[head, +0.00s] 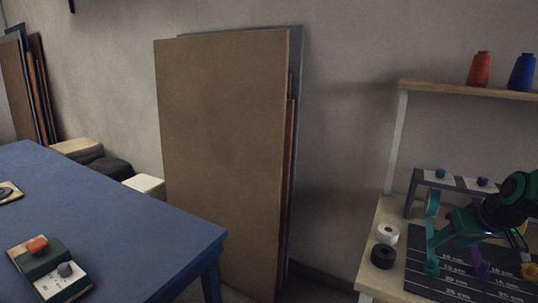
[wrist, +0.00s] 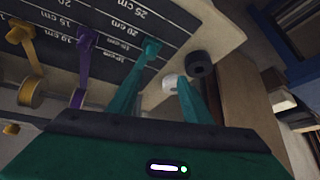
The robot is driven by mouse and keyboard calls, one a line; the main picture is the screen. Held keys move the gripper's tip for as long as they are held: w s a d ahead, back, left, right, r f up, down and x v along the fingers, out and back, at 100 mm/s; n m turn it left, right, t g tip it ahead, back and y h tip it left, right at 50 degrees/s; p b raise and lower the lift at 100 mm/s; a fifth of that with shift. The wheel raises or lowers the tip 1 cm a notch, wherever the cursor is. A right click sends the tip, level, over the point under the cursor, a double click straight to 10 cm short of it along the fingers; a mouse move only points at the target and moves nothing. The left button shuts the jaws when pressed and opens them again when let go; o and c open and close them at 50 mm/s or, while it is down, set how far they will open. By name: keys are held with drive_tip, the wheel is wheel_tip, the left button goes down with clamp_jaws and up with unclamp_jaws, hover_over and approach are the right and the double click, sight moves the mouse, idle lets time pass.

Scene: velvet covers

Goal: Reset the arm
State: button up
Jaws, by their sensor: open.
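My gripper (head: 452,232) is at the right of the head view, low over a dark measuring board (head: 450,285) with cm markings. In the wrist view its two green fingers (wrist: 160,92) are spread apart, open.
A white spool (head: 387,234) and a black spool (head: 383,257) stand left of the board. A small raised rack (head: 418,183) and a shelf (head: 440,88) with orange and blue thread cones are behind. Tall panels (head: 220,150) lean on the wall. A blue table (head: 120,215) is left.

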drive_tip(key=s+a+m+g, duration=0.2)
drive_tip(key=s+a+g, duration=0.1)
drive_tip(key=s, duration=0.8)
drive_tip(key=s+a+m+g, duration=0.2)
drive_tip(key=s+a+g, duration=0.1)
drive_tip(key=s, duration=0.9)
drive_tip(key=shift+s+a+r+y, duration=0.25)
drive_tip(key=shift+a+r+y, duration=0.1)
drive_tip(key=shift+a, duration=0.3)
drive_tip(key=shift+g, duration=0.3)
drive_tip(key=c, duration=0.4)
drive_tip(key=shift+o, duration=0.2)
drive_tip(key=shift+s+d, duration=0.1)
